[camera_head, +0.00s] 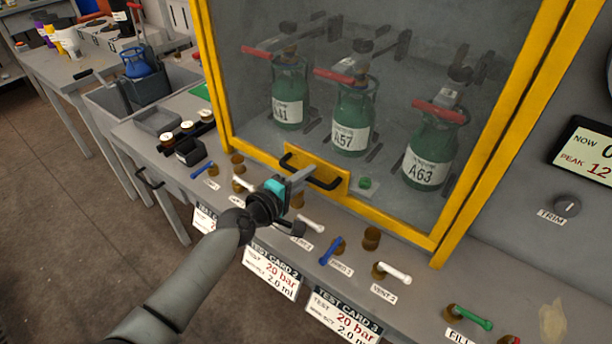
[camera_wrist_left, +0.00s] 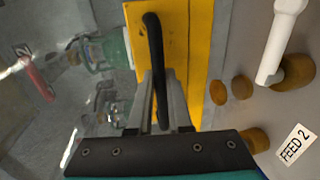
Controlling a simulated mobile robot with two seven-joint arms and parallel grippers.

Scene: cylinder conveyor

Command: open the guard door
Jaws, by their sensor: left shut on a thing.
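The guard door is a clear panel in a yellow frame (camera_head: 484,196) in the head view, standing in front of several green cylinders. A yellow plate with a black bar handle (camera_head: 325,184) sits at its lower edge. My left gripper (camera_head: 302,176) reaches the handle from the lower left. In the left wrist view the black handle (camera_wrist_left: 153,45) runs between my two fingers, and the gripper is shut on it. The yellow plate (camera_wrist_left: 185,60) lies just behind. The door's lower edge appears to be down at the bench. My right gripper is out of view.
Below the door the bench front carries several valve levers, such as a blue one (camera_head: 331,250) and a white one (camera_head: 393,273), close to my left wrist. Test cards (camera_head: 271,272) hang on the front edge. A grey bin (camera_head: 112,104) stands at the left.

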